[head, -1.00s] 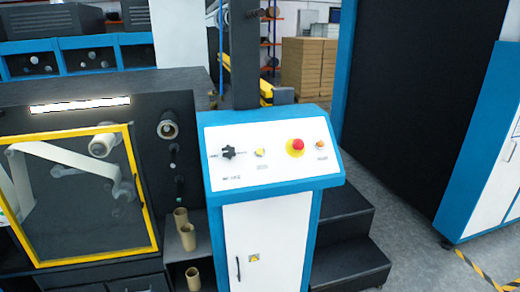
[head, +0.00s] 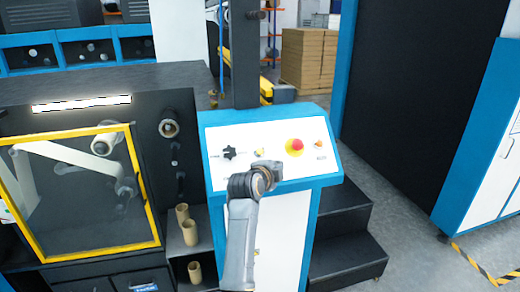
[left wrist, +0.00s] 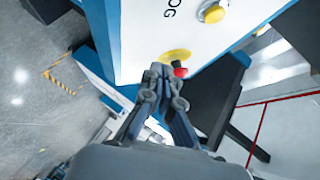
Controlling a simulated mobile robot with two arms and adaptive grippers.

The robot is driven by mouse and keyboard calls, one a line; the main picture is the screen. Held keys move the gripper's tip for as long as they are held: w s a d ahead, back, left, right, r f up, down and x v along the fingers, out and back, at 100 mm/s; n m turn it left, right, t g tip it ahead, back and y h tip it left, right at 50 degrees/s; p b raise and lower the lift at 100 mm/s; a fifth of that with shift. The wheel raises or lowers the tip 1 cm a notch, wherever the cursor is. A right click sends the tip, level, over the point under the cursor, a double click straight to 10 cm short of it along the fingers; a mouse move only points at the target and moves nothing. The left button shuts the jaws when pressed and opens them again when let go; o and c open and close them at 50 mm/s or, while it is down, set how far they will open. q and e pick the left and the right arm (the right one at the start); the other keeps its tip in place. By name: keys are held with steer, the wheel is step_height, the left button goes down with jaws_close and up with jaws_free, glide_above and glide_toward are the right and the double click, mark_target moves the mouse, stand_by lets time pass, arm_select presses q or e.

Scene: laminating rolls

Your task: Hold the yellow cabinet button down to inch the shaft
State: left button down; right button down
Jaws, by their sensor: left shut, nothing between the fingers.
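The yellow button (head: 259,152) sits on the sloping white top of the blue cabinet (head: 212,130). In the left wrist view the button (left wrist: 212,13) shows near the top edge, in a grey ring, next to the letters "OG". My left gripper (head: 270,172) is over the lower part of the panel, below the button in the head view. In the left wrist view its fingers (left wrist: 160,72) are shut and empty, apart from the yellow button. Their tips overlap the view of the red stop button. Whether they touch the panel cannot be told. My right gripper is not in view.
The red stop button (head: 297,145) on its yellow disc is right of the yellow button. A black knob (head: 230,153) is on the left and a small orange button (head: 318,144) on the right. Dark steps (head: 345,255) stand beside the cabinet. Cardboard tubes (head: 190,232) stand left of it.

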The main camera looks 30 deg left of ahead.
mark_target(260, 151)
arm_select(q)
step_height(260, 151, up, 9)
steer(key=s+a+m+t, duration=0.1)
steer(key=s+a, duration=0.1)
steer(key=shift+a+y, duration=0.2)
steer(key=shift+y, duration=0.2)
steer(key=shift+s, duration=0.1)
steer(key=w+a+f+b, duration=0.2)
steer(key=f+b, duration=0.1)
steer(key=w+a+f+b, duration=0.1)
steer(key=a+f+b, duration=0.1)
steer(key=shift+w+f, duration=0.15)
steer(key=shift+w, duration=0.05)
steer(key=shift+w+a+f+b, duration=0.3)
steer(key=shift+a+f, duration=0.1)
steer(key=shift+f, duration=0.1)
stand_by(0.8)
steer(key=shift+w+a+f, duration=0.2)
